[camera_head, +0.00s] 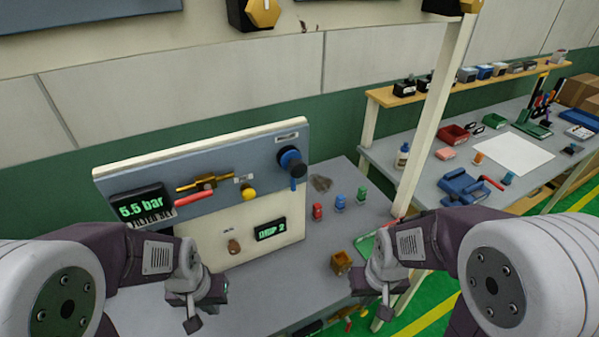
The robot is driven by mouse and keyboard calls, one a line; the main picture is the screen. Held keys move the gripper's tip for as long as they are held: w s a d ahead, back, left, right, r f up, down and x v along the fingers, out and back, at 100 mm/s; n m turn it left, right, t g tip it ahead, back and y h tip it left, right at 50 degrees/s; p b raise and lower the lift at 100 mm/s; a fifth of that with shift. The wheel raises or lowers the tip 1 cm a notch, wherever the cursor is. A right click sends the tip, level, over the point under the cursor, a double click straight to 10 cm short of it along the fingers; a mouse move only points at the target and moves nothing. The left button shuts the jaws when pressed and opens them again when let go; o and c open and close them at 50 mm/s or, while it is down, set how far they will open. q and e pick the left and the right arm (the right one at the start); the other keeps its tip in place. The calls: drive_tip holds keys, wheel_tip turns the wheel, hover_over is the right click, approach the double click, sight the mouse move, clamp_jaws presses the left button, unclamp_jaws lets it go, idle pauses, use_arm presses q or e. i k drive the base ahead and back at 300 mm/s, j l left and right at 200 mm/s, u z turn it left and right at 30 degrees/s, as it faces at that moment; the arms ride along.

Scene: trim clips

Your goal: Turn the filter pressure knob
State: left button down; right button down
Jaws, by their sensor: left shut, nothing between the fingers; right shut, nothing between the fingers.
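An upright panel (240,145) stands on the grey bench. Its left display (141,206) reads "5.5 bar", above a partly hidden label that seems to begin "FILTER". Right of it are a brass valve with a red handle (193,198) and a yellow knob (249,194). A dark round knob with a blue base (293,163) is at the panel's upper right. I cannot tell which knob sets the filter pressure. My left gripper (194,312) is shut and empty, low in front of the panel, apart from the knobs. My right gripper (386,300) is shut and empty, right of the panel.
A lower display (270,230) reads "DROP 2", beside a small brown part (234,246). Red, green and blue small parts (339,202) and a brown-orange block (341,262) sit on the bench right of the panel. A pale post (432,125) rises behind my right gripper.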

sight(297, 167)
drive_tip(key=k+j+u, duration=0.1)
drive_tip(key=j+u, duration=0.45)
drive_tip(key=u, duration=0.2)
drive_tip(key=k, duration=0.05)
